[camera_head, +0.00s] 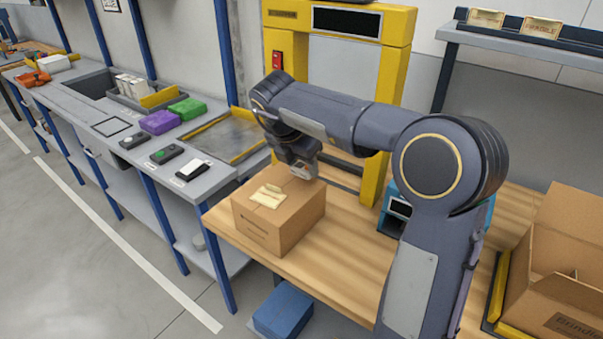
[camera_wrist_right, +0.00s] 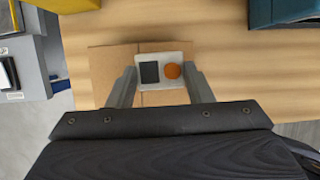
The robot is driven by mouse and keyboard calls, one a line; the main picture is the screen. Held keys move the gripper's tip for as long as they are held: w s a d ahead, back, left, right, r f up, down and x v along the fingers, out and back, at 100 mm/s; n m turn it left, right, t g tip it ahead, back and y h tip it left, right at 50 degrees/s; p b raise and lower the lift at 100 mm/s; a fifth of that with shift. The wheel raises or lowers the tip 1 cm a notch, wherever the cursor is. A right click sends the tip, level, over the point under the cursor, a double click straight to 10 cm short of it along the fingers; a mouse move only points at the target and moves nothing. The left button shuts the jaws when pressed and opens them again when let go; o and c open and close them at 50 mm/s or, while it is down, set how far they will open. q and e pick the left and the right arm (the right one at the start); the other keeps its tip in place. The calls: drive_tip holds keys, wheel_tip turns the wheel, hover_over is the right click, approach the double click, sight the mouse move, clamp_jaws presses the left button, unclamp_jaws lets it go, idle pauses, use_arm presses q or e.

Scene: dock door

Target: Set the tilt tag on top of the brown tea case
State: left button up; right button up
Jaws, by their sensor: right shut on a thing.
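The tilt tag (camera_wrist_right: 161,72) is a small pale plate with a dark square and an orange disc. My right gripper (camera_head: 304,170) is shut on it, with one finger at each side in the right wrist view. The brown tea case (camera_head: 285,233) is a closed carton on the wooden table, with cream labels on its top. Its top also shows under the tag in the right wrist view (camera_wrist_right: 103,68). The gripper is over the back right part of the case; I cannot tell whether the tag touches it. My left gripper is not in view.
A yellow frame machine (camera_head: 393,70) stands behind the table, with a blue device (camera_head: 397,208) right of the case. An open carton (camera_head: 560,250) is at the right. A grey bench (camera_head: 75,100) at the left holds purple and green packs. Bare wood (camera_head: 335,260) lies right of the case.

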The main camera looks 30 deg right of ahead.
sight(300, 170)
drive_tip(key=shift+f, duration=1.4)
drive_tip(key=o, duration=0.9)
drive_tip(key=shift+f, duration=0.1)
drive_tip(key=shift+o, duration=0.2)
